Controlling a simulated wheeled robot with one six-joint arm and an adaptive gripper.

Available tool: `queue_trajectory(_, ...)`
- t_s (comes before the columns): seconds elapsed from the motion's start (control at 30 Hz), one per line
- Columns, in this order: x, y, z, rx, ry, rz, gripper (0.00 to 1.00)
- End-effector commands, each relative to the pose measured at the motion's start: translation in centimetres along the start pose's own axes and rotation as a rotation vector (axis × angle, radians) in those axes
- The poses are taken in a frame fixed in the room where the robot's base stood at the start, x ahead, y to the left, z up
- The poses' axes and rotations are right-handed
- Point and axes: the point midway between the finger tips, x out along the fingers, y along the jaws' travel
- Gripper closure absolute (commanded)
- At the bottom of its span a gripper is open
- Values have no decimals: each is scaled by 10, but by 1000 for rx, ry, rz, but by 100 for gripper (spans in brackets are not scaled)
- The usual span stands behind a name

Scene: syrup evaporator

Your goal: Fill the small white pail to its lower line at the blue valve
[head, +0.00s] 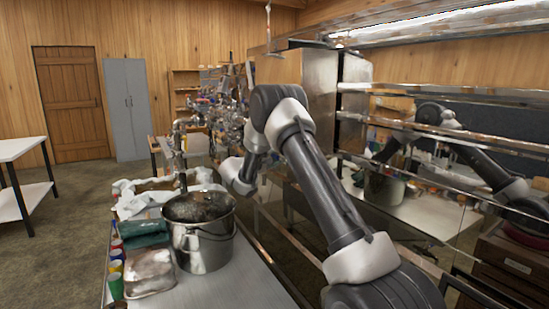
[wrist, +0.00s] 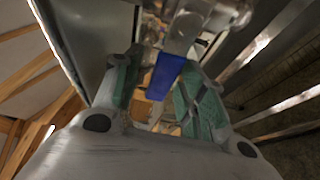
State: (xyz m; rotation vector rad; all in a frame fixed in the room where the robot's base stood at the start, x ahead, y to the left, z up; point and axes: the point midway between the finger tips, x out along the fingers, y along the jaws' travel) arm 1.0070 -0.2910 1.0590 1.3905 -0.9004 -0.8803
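In the wrist view the two green-padded fingers of my gripper (wrist: 160,92) stand apart. A blue handle (wrist: 166,72), which looks like the blue valve's lever, shows in the gap between them. I cannot tell whether either finger touches it. Grey metal fittings are behind it. In the head view my arm bends down toward the pipework, and my fingertips and the blue handle cannot be made out. I cannot pick out a small white pail in either view.
Pipework (head: 181,140) rises behind. Shiny metal panels with rails line the right. Open floor (head: 60,240) lies left.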

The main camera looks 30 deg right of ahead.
Motion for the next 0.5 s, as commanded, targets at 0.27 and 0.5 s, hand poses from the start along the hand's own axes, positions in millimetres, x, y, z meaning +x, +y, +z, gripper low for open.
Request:
queue_trajectory(0.27,-16,1,-1,-1,3,0,59)
queue_trajectory(0.5,-68,0,-2,0,4,0,59)
